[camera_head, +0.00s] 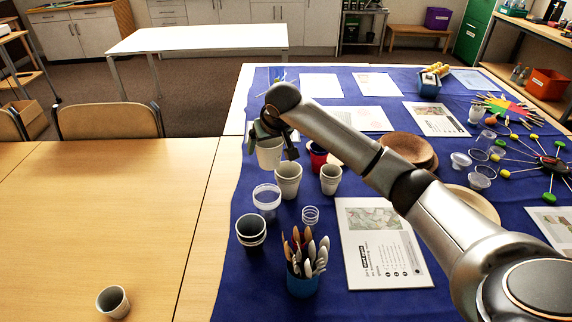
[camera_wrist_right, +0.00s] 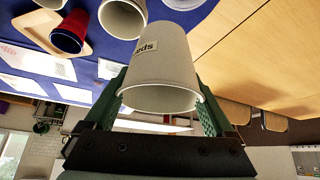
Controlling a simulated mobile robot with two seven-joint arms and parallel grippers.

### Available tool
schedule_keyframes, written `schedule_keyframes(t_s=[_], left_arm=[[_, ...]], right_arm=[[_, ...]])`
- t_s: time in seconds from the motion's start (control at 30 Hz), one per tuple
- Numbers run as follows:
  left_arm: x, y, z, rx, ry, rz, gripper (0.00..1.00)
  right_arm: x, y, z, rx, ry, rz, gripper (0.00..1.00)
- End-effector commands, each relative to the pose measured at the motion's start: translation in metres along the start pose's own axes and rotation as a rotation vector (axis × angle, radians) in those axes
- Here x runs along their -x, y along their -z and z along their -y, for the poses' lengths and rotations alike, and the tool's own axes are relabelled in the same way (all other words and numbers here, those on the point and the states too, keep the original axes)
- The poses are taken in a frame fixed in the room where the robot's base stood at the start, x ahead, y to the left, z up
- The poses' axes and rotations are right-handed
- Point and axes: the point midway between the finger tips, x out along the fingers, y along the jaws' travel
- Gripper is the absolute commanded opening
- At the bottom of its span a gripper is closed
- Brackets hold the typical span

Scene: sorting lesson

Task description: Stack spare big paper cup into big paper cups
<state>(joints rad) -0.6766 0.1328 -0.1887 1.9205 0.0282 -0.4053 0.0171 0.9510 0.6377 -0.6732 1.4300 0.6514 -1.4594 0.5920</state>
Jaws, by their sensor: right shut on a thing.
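My right gripper (camera_head: 272,134) is shut on a white paper cup (camera_head: 269,154), held above the blue cloth, behind and left of the white paper cups. In the right wrist view the held cup (camera_wrist_right: 160,62) sits between the two green fingers and shows part of a dark printed label. The white paper cups (camera_head: 288,181) stand upright on the cloth, just in front and to the right of the held cup, seemingly apart from it. A smaller white paper cup stack (camera_head: 331,180) stands to their right. My left gripper is not in view.
A red cup (camera_head: 317,156) is close behind. A lone small cup (camera_head: 113,301) stands on the bare wood table (camera_head: 120,220), which is otherwise mostly clear.

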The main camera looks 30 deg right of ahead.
Motion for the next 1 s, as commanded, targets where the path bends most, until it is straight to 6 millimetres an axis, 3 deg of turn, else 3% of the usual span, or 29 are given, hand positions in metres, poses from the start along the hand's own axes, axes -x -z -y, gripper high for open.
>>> schedule_keyframes(t_s=[0.1,0.33,0.6,0.77,1.0], left_arm=[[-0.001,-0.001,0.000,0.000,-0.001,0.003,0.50],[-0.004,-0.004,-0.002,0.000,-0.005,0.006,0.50],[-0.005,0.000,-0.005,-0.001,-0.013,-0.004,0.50],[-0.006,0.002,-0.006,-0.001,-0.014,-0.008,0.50],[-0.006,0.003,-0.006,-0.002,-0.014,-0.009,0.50]], right_arm=[[-0.020,0.004,-0.029,-0.005,-0.005,0.003,0.38],[-0.063,-0.006,-0.056,0.000,-0.002,0.002,0.38],[-0.084,-0.011,-0.070,-0.001,-0.001,0.002,0.38],[-0.102,-0.023,-0.069,0.002,0.000,0.001,0.38],[-0.106,-0.025,-0.068,0.002,0.001,-0.001,0.38]])
